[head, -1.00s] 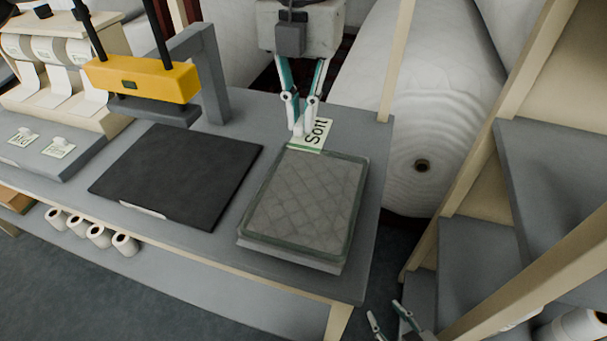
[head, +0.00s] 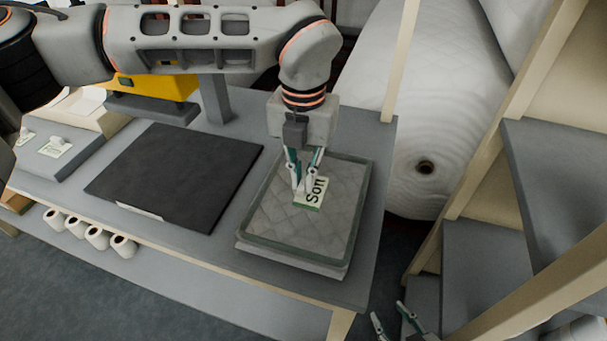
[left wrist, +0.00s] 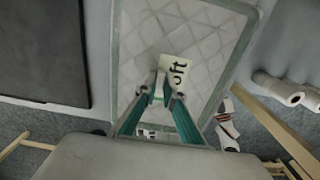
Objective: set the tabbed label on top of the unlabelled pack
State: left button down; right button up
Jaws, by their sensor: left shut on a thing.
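The tabbed label (head: 314,193), white with a green edge and dark lettering that reads in part "Sof", is over the quilted grey pack (head: 275,218). My left gripper (head: 303,188) is shut on the label's tab, above the pack. In the left wrist view the label (left wrist: 180,80) lies across the pack's quilted face (left wrist: 205,38), partly hidden by the fingers (left wrist: 161,97). I cannot tell whether the label touches the pack. My right gripper (head: 391,322) is open and empty at the bottom edge, off the table.
A dark flat mat (head: 175,175) lies left of the pack on the grey table (head: 370,220). Further left, tabbed labels (head: 55,148) sit on a grey block. A yellow press (head: 150,88) stands behind, partly hidden by my arm. A shelf rack (head: 560,180) stands at the right.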

pick_arm(q)
jog(key=c, duration=2.2)
grip_release()
jog(key=shift+o, duration=0.2)
notch_tip(320, 180, up, 12)
jog(key=p, duration=0.1)
jog(key=shift+r, duration=0.15)
